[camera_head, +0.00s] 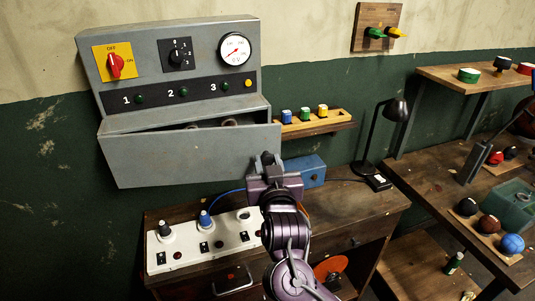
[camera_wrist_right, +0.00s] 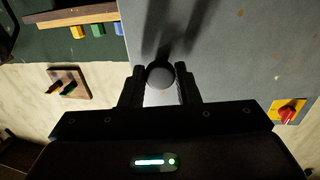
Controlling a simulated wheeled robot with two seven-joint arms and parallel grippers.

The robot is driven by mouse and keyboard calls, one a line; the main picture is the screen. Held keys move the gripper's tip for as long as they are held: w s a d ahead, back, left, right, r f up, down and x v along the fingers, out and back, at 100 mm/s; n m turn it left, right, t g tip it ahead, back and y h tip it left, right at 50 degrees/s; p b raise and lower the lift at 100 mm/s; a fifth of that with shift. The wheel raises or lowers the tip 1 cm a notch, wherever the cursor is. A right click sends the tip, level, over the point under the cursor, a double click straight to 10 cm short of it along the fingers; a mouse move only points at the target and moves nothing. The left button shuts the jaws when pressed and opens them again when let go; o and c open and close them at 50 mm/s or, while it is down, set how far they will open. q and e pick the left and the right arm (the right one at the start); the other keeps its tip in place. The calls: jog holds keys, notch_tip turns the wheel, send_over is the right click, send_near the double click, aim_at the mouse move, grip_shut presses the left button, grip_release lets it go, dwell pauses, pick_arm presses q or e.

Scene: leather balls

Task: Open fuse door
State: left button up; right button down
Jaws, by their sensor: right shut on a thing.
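The grey fuse door (camera_head: 185,158) is the front panel at the bottom of the grey control box (camera_head: 160,50). It is tilted outward, and a dark gap shows behind its upper edge with round parts partly visible inside. My right gripper (camera_head: 266,160) is at the door's right part, in front of it. In the right wrist view, its two fingers (camera_wrist_right: 160,90) are shut around a round grey knob (camera_wrist_right: 160,75) against the grey door face (camera_wrist_right: 235,50). The knob is hidden by the gripper in the head view. My left gripper is not in view.
A shelf (camera_head: 318,125) with several coloured fuses is just right of the door. A desk (camera_head: 370,205) below carries a white socket panel (camera_head: 205,240), a blue box (camera_head: 305,170) and a black lamp (camera_head: 393,110). A workbench (camera_head: 445,180) with balls stands at right.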

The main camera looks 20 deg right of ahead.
jog(key=s, duration=0.1)
jog(key=s+a+m+h+p, duration=0.1)
jog(key=s, duration=0.1)
jog(key=s+h+p, duration=0.1)
jog(key=shift+s+a+r, duration=0.3)
jog(key=shift+a+r, duration=0.05)
jog(key=shift+r, duration=0.05)
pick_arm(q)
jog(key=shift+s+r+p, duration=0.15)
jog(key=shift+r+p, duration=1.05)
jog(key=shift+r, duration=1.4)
pick_arm(e)
jog(key=s+a+m+g+h, duration=0.2)
jog(key=s+a+m+h, duration=0.1)
jog(key=s, duration=0.3)
jog(key=shift+s+a+f+h, duration=0.25)
jog(key=shift+a+f+h, duration=0.15)
jog(key=shift+h, duration=0.1)
jog(key=c, duration=1.1)
grip_release()
